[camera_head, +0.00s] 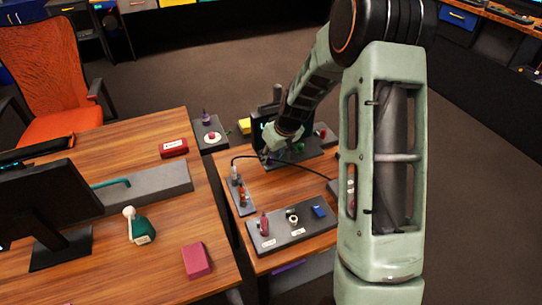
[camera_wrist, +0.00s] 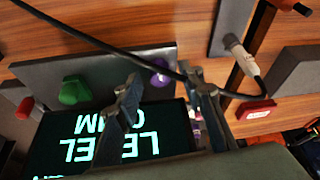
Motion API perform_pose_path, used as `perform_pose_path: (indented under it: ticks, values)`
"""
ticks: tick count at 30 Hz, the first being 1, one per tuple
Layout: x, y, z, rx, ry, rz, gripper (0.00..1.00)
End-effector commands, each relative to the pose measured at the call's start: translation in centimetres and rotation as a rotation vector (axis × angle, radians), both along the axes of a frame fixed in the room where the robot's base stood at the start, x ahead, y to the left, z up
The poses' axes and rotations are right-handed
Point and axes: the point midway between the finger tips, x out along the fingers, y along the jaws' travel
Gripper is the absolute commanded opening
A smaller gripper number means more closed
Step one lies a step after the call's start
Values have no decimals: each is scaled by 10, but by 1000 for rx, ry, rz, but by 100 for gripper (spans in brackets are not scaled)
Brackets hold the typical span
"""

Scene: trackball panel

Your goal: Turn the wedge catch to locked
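I cannot tell for sure which part is the wedge catch. In the wrist view a dark panel plate (camera_wrist: 118,75) carries a green knob (camera_wrist: 75,91) and a purple knob (camera_wrist: 160,76), beside a lit screen (camera_wrist: 150,143). My gripper (camera_wrist: 163,80) is open and empty, its fingers apart over the plate, with the purple knob showing between them. In the head view my gripper (camera_head: 270,152) is at the far panel, near the green knob (camera_head: 299,148). A nearer grey plate (camera_head: 283,237) holds a red upright piece (camera_head: 264,224), a black-and-cream part (camera_head: 292,216) and a blue block (camera_head: 319,211), with small white labels.
A black cable (camera_wrist: 85,38) crosses the wrist view above the plate, near a pale plug (camera_wrist: 239,53). A small plate with plugs (camera_head: 241,196) stands left of the nearer plate. The left desk holds a monitor (camera_head: 45,212), a green bottle (camera_head: 140,229) and a red block (camera_head: 196,260).

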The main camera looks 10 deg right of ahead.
Motion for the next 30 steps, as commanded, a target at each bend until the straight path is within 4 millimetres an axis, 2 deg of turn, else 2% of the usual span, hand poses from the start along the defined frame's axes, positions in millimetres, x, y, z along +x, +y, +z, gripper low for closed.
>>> perform_pose_path:
  ticks: [11, 21, 30]
  values:
    - [2, 1, -5, 0, 0, 0, 36]
    - [2, 1, -5, 0, 0, 0, 0]
    - [2, 2, -5, 0, 0, -23, 0]
